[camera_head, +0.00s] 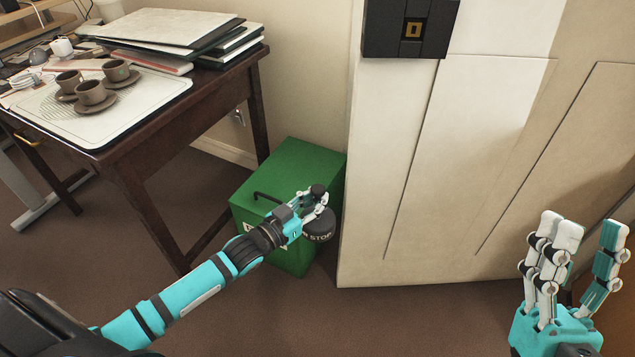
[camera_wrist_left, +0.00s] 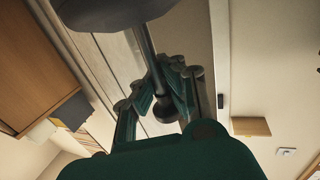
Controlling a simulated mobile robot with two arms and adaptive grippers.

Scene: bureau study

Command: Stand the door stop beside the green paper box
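The door stop (camera_head: 320,226) is dark, with a round weighted base lettered "STOP" and a thin stem with a knob. My left gripper (camera_head: 309,202) is shut on its stem and holds it in front of the right part of the green paper box (camera_head: 303,161). In the left wrist view, the fingers (camera_wrist_left: 172,78) close around the stem, between the broad base (camera_wrist_left: 112,14) and the small knob. The box stands on the floor, its label partly hidden by my left arm. Whether the door stop touches floor or box is unclear. My right gripper (camera_head: 579,255) is open and empty at the right.
A pale panelled door (camera_head: 440,170) with a dark lock stands right of the box. A dark wooden table (camera_head: 190,110) with cups, a tray and folders stands at the left. Brown carpet (camera_head: 290,320) is clear in front of the box.

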